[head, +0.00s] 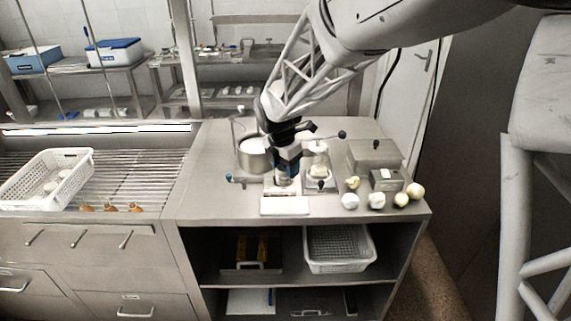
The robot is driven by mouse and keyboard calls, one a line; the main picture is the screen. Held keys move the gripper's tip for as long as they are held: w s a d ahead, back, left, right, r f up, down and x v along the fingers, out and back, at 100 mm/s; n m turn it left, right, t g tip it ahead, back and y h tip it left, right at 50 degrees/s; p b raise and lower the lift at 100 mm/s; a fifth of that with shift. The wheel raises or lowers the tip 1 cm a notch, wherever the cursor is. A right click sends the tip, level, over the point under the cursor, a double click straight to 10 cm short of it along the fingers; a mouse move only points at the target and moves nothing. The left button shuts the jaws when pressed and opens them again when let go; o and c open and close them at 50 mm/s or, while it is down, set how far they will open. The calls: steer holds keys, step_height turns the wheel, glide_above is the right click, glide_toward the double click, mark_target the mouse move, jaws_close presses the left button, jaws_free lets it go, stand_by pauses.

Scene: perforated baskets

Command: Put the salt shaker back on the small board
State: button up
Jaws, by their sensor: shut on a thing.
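My gripper (285,171) points down over the worktop, shut on a small light thing, apparently the salt shaker (284,180). The fingers cover most of it, and it looks upright. A small white board (285,206) lies flat at the front edge of the worktop, just in front of and below the gripper in the picture. The shaker is slightly behind this board. I cannot tell whether its bottom touches the surface under it.
A metal pot (253,158) stands close left of my gripper, and a glass-topped device (318,172) close right. Several pale round items (377,200) and grey boxes (375,156) are farther right. A white perforated basket (47,181) sits on the left rack. The worktop's front left is clear.

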steer(key=shift+f, duration=4.05)
steer(key=shift+f, duration=0.55)
steer(key=o, duration=1.1)
steer(key=shift+r, duration=0.1)
steer(key=shift+r, duration=3.85)
steer(key=shift+d+r, duration=0.1)
